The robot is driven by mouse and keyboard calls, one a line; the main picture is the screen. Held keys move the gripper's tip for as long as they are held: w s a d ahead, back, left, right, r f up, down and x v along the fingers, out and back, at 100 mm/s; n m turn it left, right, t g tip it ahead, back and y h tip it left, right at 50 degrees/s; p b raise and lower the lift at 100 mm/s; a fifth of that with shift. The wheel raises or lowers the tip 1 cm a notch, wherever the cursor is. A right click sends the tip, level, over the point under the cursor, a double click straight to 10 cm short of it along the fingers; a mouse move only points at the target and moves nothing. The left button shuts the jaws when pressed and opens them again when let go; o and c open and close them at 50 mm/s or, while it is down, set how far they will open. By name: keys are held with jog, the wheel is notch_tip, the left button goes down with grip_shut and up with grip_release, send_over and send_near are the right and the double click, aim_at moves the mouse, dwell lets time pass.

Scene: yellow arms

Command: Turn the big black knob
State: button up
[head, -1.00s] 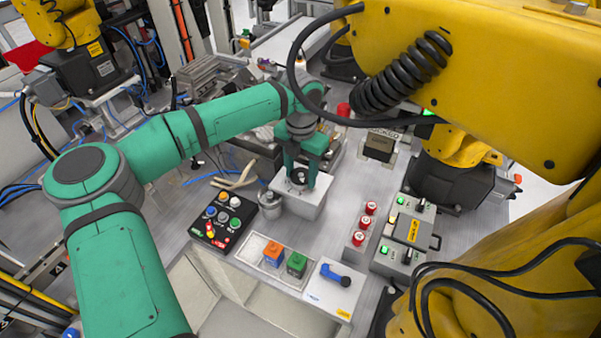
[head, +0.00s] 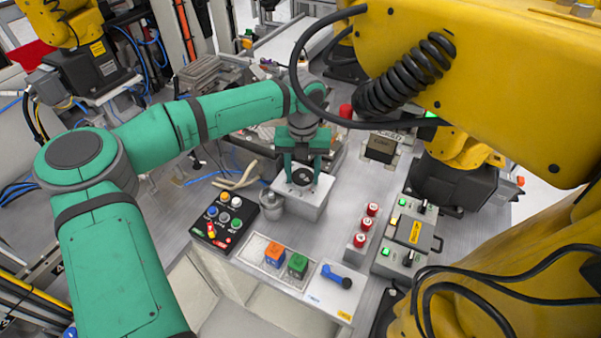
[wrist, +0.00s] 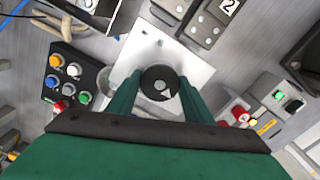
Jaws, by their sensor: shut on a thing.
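The big black knob (head: 301,177) is a round dark disc on top of a light grey box (head: 311,204) in the middle of the bench. In the wrist view the knob (wrist: 159,83) shows a small pale pointer mark towards its lower right. My green gripper (head: 302,172) reaches down over the box from behind. Its two fingers stand on the left and right sides of the knob, shut on it. The wrist view shows both fingers of my gripper (wrist: 160,90) alongside the knob; the exact contact faces are hidden.
A black button panel (head: 224,220) and a grey cylinder (head: 271,203) stand left of the box. Red buttons (head: 366,224) are to the right. Orange and green cubes (head: 286,259) and a blue handle (head: 337,276) lie in front. A large yellow arm (head: 490,90) fills the right.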

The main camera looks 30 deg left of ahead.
aim_at(302, 176)
jog(key=o, duration=1)
jog(key=shift+d, duration=0.1)
jog(key=shift+s, duration=0.1)
notch_tip(302, 176, up, 11)
jog(key=shift+f, duration=0.1)
dwell(0.4)
